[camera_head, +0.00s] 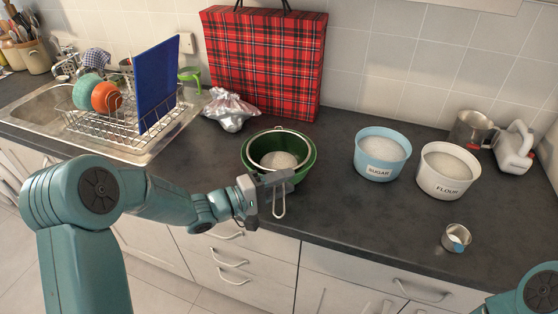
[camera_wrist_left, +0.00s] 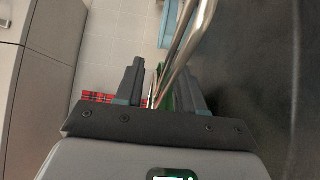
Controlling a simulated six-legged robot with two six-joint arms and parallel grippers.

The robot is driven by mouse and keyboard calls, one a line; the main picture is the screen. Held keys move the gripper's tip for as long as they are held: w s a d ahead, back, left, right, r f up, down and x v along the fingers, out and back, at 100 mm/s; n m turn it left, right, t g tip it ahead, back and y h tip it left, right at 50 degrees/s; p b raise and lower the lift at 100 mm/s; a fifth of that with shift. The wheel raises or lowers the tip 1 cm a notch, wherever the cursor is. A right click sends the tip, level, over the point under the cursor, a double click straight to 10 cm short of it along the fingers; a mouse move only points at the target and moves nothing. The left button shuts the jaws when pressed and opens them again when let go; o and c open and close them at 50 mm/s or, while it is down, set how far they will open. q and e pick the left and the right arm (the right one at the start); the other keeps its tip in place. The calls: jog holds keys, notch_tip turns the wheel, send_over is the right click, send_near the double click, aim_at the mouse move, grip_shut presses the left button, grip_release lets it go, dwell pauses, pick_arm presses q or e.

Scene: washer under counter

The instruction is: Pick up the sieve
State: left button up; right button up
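The sieve (camera_head: 264,149) rests in the green bowl (camera_head: 247,158) on the counter, with white powder inside its rim. Its wire handle (camera_head: 279,211) sticks out over the counter's front edge. My left gripper (camera_head: 284,180) is at the handle, just in front of the bowl. In the left wrist view the metal handle (camera_wrist_left: 180,55) runs between the two fingers (camera_wrist_left: 160,88). Green of the bowl shows between the handle and one finger, so the fingers look parted around it. My right gripper is out of view; only part of my right arm shows at lower right.
A sugar tub (camera_head: 382,155), a flour tub (camera_head: 447,171) and a small metal cup (camera_head: 456,238) stand to the right. A dish rack (camera_head: 115,128) stands left. The counter's front middle is clear.

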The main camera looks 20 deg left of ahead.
pick_arm(q)
jog(key=shift+w+d, duration=0.25)
jog(key=shift+w, duration=0.1)
jog(key=shift+s, duration=0.1)
grip_shut()
